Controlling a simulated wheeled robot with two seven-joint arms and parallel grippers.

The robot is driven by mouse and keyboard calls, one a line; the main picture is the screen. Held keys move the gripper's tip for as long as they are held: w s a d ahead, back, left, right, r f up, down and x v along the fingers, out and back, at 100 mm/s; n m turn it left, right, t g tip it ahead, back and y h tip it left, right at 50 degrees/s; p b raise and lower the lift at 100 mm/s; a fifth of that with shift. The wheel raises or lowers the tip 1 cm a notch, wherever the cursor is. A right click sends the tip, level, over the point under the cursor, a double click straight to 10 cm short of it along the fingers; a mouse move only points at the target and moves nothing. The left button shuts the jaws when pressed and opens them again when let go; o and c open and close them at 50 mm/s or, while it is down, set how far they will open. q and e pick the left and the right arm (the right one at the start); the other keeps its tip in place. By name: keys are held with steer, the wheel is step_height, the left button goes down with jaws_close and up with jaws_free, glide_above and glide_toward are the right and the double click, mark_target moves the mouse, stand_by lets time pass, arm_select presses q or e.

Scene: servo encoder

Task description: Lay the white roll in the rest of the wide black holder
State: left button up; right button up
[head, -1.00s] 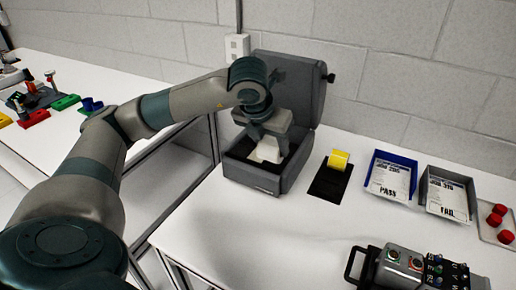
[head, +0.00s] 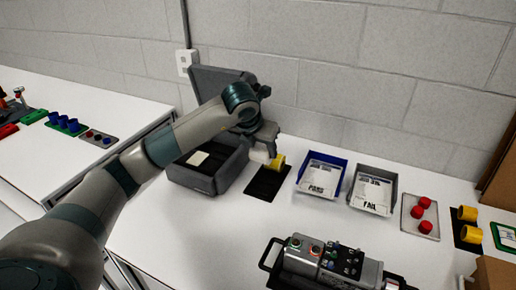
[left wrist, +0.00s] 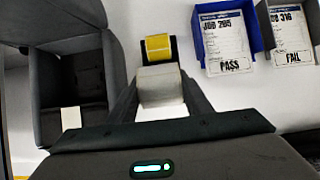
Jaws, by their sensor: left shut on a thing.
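My left gripper (head: 262,150) is shut on the white roll (left wrist: 160,84), which sits between the two fingers in the left wrist view. In the head view the roll (head: 259,156) is mostly hidden by the gripper. A flat black holder (head: 267,182) lies on the table just below and in front of the gripper, with a yellow roll (head: 278,162) at its back right. In the left wrist view the yellow roll (left wrist: 158,47) is just beyond the white roll, and most of the black holder is hidden. I cannot tell whether the white roll touches the holder. My right gripper is not in view.
An open grey case (head: 208,180) stands left of the holder, with a white piece (head: 197,158) inside. Blue PASS (head: 320,172) and grey FAIL (head: 373,190) trays stand to the right. A control box (head: 325,262) is in front. A second black holder with yellow rolls (head: 467,213) is far right.

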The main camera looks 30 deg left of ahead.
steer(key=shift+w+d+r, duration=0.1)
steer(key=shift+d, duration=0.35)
arm_select(q)
steer(key=shift+f, duration=0.25)
